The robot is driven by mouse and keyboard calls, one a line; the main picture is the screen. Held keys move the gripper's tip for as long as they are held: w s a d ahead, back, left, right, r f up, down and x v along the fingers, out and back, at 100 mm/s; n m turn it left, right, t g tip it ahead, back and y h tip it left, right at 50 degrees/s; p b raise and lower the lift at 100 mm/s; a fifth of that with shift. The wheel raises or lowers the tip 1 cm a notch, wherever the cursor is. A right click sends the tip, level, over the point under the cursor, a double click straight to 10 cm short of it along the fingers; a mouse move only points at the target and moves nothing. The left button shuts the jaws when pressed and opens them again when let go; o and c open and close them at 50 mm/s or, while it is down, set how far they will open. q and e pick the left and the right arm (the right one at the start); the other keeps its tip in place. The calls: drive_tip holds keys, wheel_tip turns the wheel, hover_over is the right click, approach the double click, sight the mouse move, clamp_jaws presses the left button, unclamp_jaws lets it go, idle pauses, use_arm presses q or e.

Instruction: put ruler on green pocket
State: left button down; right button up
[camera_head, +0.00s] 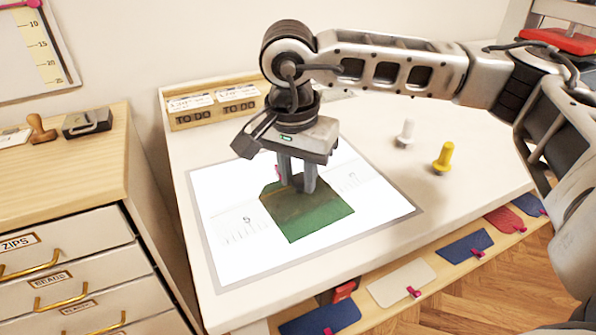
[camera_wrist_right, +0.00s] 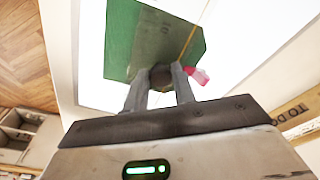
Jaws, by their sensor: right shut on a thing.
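The green pocket (camera_head: 318,220) lies flat on the white sheet of the worktable. It also shows in the right wrist view (camera_wrist_right: 119,45). A see-through ruler (camera_head: 240,232) with black tick marks stretches across the sheet and over the pocket, its two ends showing on either side. It appears as a pale band over the green in the right wrist view (camera_wrist_right: 157,38). My right gripper (camera_head: 297,188) points down over the pocket, shut on a small dark round part that seems to be the ruler's handle. Any gap under the ruler is hard to judge. My left gripper is out of view.
A pink tag (camera_wrist_right: 198,76) shows beside the pocket. A white peg (camera_head: 405,133) and a yellow peg (camera_head: 443,157) stand right of the sheet. A wooden "TO DO" box (camera_head: 190,121) stands behind. Coloured pockets, one blue (camera_head: 466,246), lie along the lower front shelf.

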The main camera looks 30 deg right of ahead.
sight(293, 200)
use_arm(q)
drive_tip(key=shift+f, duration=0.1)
use_arm(e)
drive_tip(key=shift+f+b, duration=0.25)
drive_tip(key=shift+b, duration=0.05)
drive_tip(key=o, duration=1)
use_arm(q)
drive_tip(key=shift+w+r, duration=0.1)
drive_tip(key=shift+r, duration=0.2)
use_arm(e)
drive_tip(key=shift+r+p, duration=0.4)
drive_tip(key=shift+r, duration=0.2)
drive_tip(key=r, duration=0.7)
drive_tip(key=a+r, duration=0.1)
drive_tip(key=r, duration=0.3)
drive_tip(key=shift+s+a+r, duration=0.1)
drive_tip(key=shift+s+r, duration=0.1)
drive_tip(key=shift+s, duration=0.2)
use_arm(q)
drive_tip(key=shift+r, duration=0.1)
